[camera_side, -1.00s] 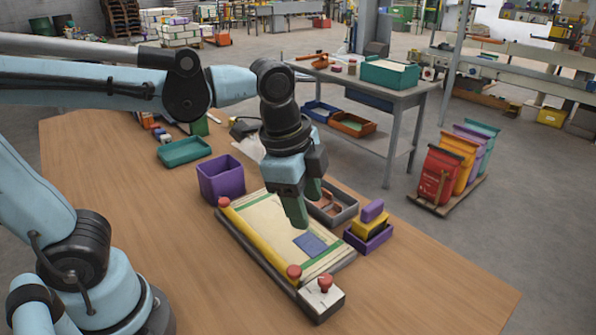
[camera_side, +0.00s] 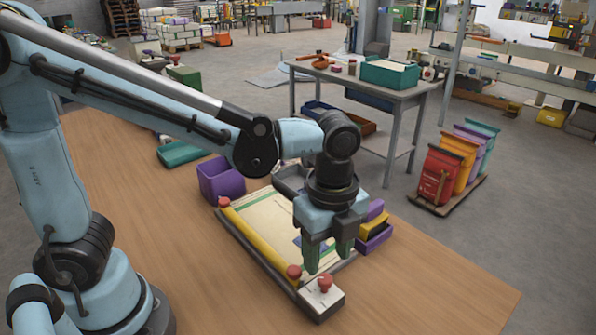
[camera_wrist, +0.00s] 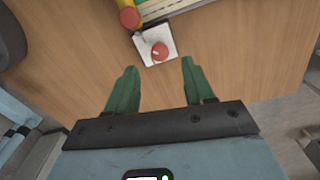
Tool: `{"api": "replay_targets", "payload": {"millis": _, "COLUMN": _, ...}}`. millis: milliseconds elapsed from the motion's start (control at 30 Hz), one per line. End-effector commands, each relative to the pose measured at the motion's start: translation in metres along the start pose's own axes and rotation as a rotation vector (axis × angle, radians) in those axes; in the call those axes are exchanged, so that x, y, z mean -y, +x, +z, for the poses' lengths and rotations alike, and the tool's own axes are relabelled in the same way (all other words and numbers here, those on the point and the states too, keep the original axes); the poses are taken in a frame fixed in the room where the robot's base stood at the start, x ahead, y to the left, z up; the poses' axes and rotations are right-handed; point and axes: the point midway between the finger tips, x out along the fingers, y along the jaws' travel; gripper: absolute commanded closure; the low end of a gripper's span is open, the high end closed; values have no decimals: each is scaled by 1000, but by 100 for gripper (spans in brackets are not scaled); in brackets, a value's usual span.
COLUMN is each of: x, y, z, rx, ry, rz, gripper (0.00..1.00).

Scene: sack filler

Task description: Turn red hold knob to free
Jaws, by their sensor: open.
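The red hold knob (camera_side: 325,283) stands on a small white-topped block (camera_side: 321,303) at the near end of the board. In the wrist view the knob (camera_wrist: 159,51) carries a small pale mark and lies ahead of the fingertips, between their lines. My gripper (camera_side: 328,266) is open and empty, with its green fingers pointing down, above and just behind the knob in the side view. The fingers also show in the wrist view (camera_wrist: 158,66), apart from the knob. Another red knob (camera_side: 294,272) sits at the near end of the yellow bar.
The yellow bar (camera_side: 257,240) runs along the board (camera_side: 262,213), with a red knob (camera_side: 223,202) at its far end. A purple bin (camera_side: 220,181) and a purple tray (camera_side: 375,240) with blocks flank the board. The table (camera_side: 420,290) is clear at front right.

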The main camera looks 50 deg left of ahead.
Motion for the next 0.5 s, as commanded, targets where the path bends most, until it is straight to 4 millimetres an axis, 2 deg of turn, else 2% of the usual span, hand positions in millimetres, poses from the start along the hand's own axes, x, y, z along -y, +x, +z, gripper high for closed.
{"api": "replay_targets", "payload": {"millis": 200, "x": 0, "y": 29, "z": 0, "rx": 0, "ry": -1, "rz": 0, "gripper": 47}}
{"api": "replay_targets", "payload": {"millis": 500, "x": 0, "y": 49, "z": 0, "rx": 0, "ry": -1, "rz": 0, "gripper": 47}}
